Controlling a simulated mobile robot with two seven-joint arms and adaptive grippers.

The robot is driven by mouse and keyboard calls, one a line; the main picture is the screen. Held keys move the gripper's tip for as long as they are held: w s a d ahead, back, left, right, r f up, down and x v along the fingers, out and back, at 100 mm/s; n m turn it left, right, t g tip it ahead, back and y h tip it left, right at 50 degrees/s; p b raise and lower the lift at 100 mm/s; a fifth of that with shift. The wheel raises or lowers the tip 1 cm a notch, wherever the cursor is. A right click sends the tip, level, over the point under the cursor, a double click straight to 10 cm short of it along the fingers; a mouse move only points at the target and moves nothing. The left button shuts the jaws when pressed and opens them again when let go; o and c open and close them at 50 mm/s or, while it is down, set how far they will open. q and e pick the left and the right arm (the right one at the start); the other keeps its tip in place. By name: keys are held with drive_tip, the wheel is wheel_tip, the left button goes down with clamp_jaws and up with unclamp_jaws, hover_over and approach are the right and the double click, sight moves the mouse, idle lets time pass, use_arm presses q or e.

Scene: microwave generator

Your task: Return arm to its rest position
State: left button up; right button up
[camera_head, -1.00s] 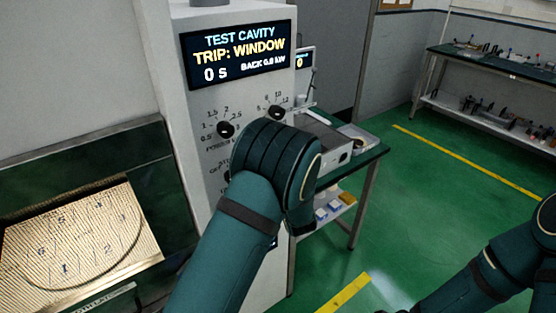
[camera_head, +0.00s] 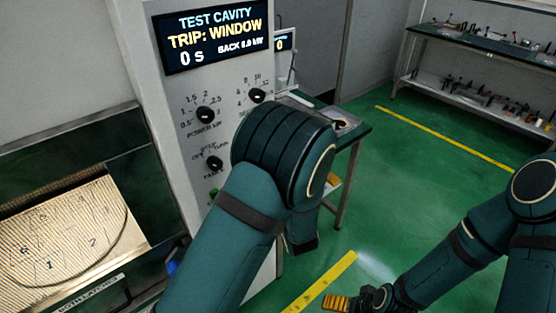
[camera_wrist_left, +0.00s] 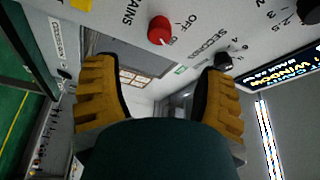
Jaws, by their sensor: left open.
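My left arm (camera_head: 275,190) rises through the middle of the head view in front of the control panel, and its gripper is hidden there. In the left wrist view my left gripper (camera_wrist_left: 157,95) is open with nothing between its yellow fingers. The panel face with a red knob (camera_wrist_left: 160,30) and a black knob (camera_wrist_left: 223,60) is beyond the fingertips. I cannot tell whether the fingers touch it. My right arm (camera_head: 475,250) is at the lower right. Its gripper (camera_head: 338,302) shows small at the bottom edge, over the green floor, its jaw opening unclear.
The grey cabinet's display (camera_head: 212,36) reads "TEST CAVITY, TRIP: WINDOW, 0 s". Below are black dials, including a power dial (camera_head: 205,115). A cavity window (camera_head: 65,235) is at left. A side table (camera_head: 355,133) stands behind my left arm. Green floor (camera_head: 400,180) is open at right.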

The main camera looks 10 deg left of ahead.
use_arm(q)
drive_tip(key=s+a+f+n+g+h+b, duration=0.1)
drive_tip(key=s+f+n+g+h, duration=0.25)
drive_tip(key=f, duration=0.75)
drive_tip(key=s+f+n+g+h+b, duration=0.15)
drive_tip(key=s+f+g+h, duration=0.3)
drive_tip(key=f, duration=0.65)
drive_tip(key=s+d+f+n+g+h, duration=0.2)
drive_tip(key=s+g+h, duration=0.1)
drive_tip(key=s, duration=0.4)
drive_tip(key=s+d+f+n+g+h+b, duration=0.1)
drive_tip(key=s+d+f+n+g+h, duration=0.1)
drive_tip(key=s, duration=0.6)
drive_tip(key=shift+s+d+f+n+g+h, duration=0.15)
drive_tip(key=shift+d+f+n+g+h, duration=0.25)
drive_tip(key=shift+f+g, duration=0.45)
drive_tip(key=shift+a, duration=0.1)
